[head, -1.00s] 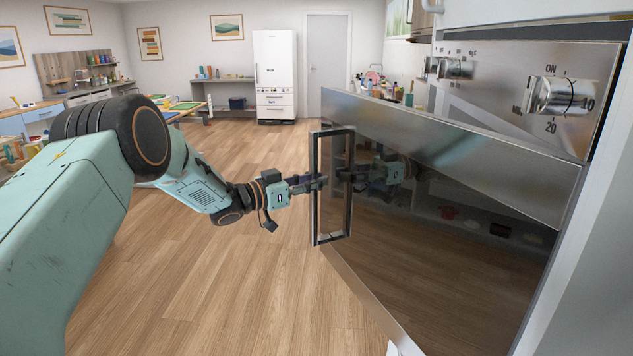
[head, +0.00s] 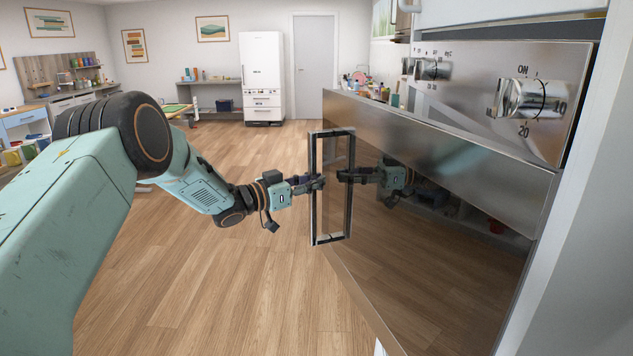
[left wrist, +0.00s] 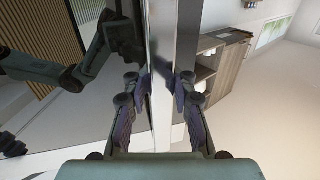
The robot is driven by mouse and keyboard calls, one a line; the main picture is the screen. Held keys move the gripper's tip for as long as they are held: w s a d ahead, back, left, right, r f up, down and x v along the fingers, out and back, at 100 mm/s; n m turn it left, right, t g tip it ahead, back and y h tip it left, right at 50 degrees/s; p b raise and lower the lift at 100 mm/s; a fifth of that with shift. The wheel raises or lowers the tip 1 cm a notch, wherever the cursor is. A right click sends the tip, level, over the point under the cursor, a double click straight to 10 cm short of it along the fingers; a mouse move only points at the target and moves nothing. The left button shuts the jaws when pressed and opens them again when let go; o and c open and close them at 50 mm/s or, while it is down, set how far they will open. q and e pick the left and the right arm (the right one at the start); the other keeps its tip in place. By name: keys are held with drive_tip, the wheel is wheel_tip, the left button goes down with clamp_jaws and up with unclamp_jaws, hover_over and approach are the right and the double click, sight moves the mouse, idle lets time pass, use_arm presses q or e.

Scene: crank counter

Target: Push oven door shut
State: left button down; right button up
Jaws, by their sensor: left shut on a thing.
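The oven door (head: 440,230) stands partly open, hinged at the right, with a dark glass panel and a steel top band. Its rectangular metal handle (head: 347,190) is upright on the door's free edge. My left gripper (head: 316,183) is shut on the handle's near bar. In the left wrist view the two fingers (left wrist: 160,88) close on either side of the handle's bar (left wrist: 160,50), with the dark door glass (left wrist: 60,60) to the left. The door glass reflects my arm. My right gripper is not in view.
The oven's control panel (head: 490,95) with metal knobs (head: 530,100) is above and behind the door. The wood floor (head: 220,290) in front is clear. A white fridge (head: 262,78) and a shelf stand far back.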

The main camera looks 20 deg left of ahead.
use_arm(q)
drive_tip(key=shift+w, duration=0.1)
idle(0.4)
drive_tip(key=c, duration=1.2)
unclamp_jaws()
drive_tip(key=shift+d, duration=0.1)
drive_tip(key=shift+o, duration=0.2)
drive_tip(key=v, duration=1.2)
